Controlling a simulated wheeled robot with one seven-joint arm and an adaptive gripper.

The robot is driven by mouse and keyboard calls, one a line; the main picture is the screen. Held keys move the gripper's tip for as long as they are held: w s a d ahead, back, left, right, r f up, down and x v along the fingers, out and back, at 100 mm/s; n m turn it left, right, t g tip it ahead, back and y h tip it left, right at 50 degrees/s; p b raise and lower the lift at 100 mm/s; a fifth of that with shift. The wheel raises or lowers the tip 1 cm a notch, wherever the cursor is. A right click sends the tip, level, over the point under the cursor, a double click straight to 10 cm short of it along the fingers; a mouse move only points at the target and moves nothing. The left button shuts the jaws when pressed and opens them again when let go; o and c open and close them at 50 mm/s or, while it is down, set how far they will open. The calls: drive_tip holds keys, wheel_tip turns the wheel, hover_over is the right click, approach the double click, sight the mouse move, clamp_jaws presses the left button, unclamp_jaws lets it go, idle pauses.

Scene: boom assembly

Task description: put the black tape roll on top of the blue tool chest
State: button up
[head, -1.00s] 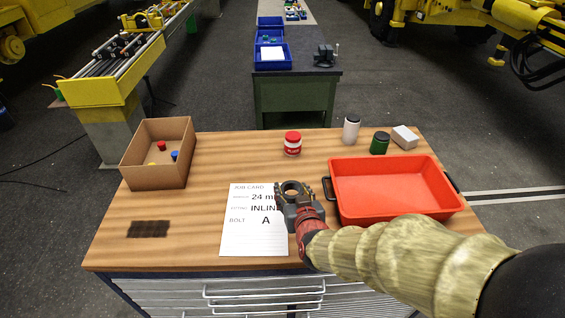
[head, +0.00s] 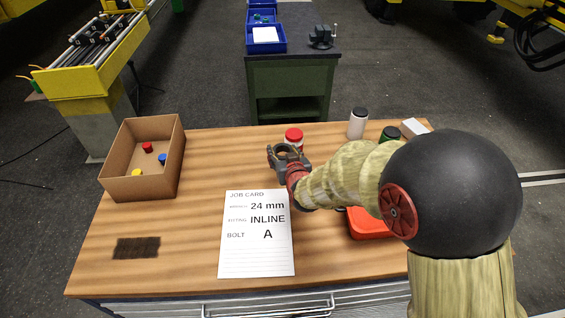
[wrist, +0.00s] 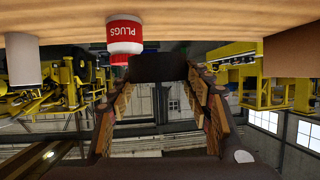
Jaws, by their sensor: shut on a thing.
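My gripper (head: 287,152) is over the middle of the wooden worktop, left of the red tray and close in front of the red-lidded jar. In the wrist view, which is upside down, its two fingers close on a dark block-like shape, the black tape roll (wrist: 158,67). In the head view the roll is hard to tell apart from the dark fingers. It seems held above the worktop; the exact height is unclear. I cannot make out a separate blue tool chest; the worktop's cabinet has grey drawers (head: 270,308) and a dark blue edge.
The worktop (head: 190,250) holds a cardboard box (head: 120,185) with small caps, a job card (head: 257,255), a dark mat (head: 136,247), the jar (head: 294,136), a white bottle (head: 357,124) and a red tray (head: 368,226) partly hidden by my arm. A green bench (head: 290,85) with blue bins stands behind.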

sight(282, 154)
drive_tip(key=w+f, duration=0.4)
drive_tip(key=f, duration=0.1)
drive_tip(key=shift+w+d+f+b, duration=0.1)
drive_tip(key=shift+f+b, duration=0.1)
drive_tip(key=shift+b, duration=0.1)
drive_tip(key=shift+w+f, duration=0.15)
drive_tip(key=shift+f, duration=0.2)
wheel_tip(282, 154, down, 3)
drive_tip(key=shift+r, duration=0.2)
drive_tip(key=shift+b, duration=0.3)
drive_tip(key=o, duration=1.1)
drive_tip(key=shift+o, duration=0.5)
